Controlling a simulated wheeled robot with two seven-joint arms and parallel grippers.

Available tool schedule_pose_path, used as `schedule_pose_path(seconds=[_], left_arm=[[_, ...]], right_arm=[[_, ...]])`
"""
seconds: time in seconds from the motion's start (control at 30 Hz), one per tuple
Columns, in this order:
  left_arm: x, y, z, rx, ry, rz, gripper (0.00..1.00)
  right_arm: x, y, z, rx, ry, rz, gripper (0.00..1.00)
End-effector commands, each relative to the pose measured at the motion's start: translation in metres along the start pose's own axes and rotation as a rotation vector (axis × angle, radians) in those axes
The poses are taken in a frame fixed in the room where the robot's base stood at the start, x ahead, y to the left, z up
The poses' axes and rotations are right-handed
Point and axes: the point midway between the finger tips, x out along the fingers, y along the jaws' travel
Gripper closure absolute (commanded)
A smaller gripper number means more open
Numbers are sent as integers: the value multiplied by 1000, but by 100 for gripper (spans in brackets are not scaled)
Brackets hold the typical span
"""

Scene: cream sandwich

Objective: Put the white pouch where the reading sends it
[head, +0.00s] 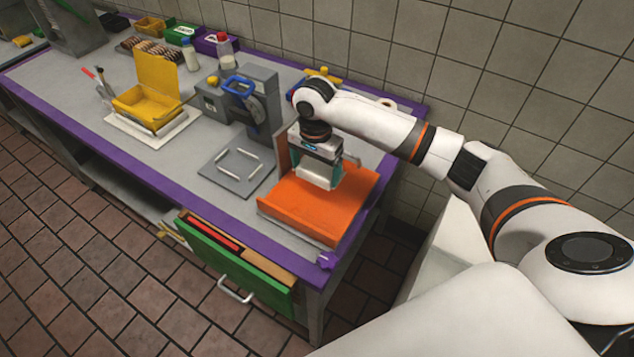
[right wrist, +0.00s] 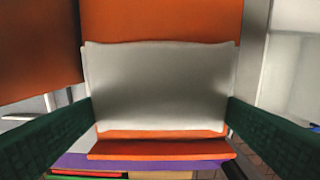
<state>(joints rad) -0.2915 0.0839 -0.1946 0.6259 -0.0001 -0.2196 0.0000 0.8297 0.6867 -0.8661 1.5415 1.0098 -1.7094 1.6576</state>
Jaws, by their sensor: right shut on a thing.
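The white pouch (head: 316,176) is between the fingers of my right gripper (head: 320,168), over the orange tray (head: 308,213) at the right end of the table. In the right wrist view the pouch (right wrist: 158,85) looks pale and flat, with the dark green fingers on its two sides and orange surfaces behind and below it. I cannot tell whether the pouch touches the tray. No readable value shows in either view. My left gripper is not in view.
A grey device with a blue handle (head: 238,86) and a grey plate with white bars (head: 236,164) stand left of the tray. An open yellow box (head: 152,78) is further left. Labelled green (head: 183,34) and purple (head: 210,43) bins are behind. A green drawer (head: 232,263) hangs open in front.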

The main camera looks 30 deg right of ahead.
Motion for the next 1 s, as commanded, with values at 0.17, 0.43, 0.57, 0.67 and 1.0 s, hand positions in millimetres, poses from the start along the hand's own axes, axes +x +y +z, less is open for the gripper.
schedule_pose_path(seconds=[0.17,0.43,0.57,0.67,1.0], left_arm=[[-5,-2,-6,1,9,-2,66],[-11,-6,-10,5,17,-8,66],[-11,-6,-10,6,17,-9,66],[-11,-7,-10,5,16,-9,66],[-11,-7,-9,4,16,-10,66]], right_arm=[[22,0,0,-2,0,-1,32],[56,0,0,-3,-1,-1,32],[63,0,0,-4,-2,1,32],[63,0,0,-5,-1,1,32],[65,0,-1,-4,-1,1,0]])
